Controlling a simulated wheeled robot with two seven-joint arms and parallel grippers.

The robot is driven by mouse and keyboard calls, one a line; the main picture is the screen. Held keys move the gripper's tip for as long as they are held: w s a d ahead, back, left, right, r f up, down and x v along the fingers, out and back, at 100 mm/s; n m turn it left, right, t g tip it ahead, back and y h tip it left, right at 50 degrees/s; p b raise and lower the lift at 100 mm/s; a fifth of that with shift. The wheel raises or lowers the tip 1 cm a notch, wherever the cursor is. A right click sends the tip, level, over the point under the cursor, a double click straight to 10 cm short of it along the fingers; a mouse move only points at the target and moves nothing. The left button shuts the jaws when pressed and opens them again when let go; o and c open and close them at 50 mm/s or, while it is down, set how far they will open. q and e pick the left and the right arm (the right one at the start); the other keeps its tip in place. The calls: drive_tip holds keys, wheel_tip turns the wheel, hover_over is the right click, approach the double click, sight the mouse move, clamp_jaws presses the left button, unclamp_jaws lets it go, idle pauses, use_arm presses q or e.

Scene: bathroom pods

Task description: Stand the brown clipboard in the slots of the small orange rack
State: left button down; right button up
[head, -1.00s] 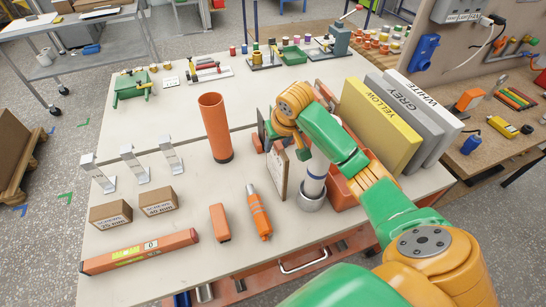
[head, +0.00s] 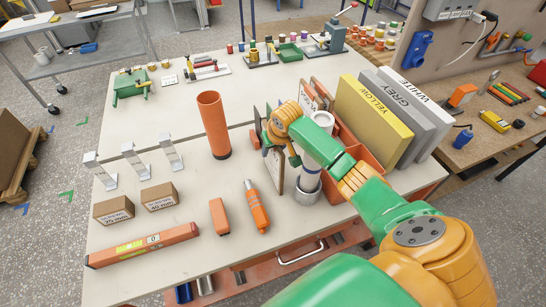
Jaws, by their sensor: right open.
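The brown clipboard (head: 277,171) stands on edge at the middle right of the bench, its pale sheet facing left. My right gripper (head: 279,148) is open beside its upper part, and partly covers it. Whether the fingers touch it is hard to tell. The small orange rack (head: 254,137) is mostly hidden behind my gripper and the boards; only a bit of orange shows. I cannot tell whether the clipboard's lower edge sits in a slot. My left gripper is out of view.
A white-and-blue cylinder in a metal cup (head: 308,190) stands close right of the clipboard. Behind are an orange bin (head: 340,190) and yellow, grey and white binders (head: 372,120). An orange tube (head: 213,125) stands left; an orange-grey tool (head: 257,207) lies in front.

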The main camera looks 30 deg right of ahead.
drive_tip(key=shift+w, duration=0.1)
clamp_jaws()
idle(1.4)
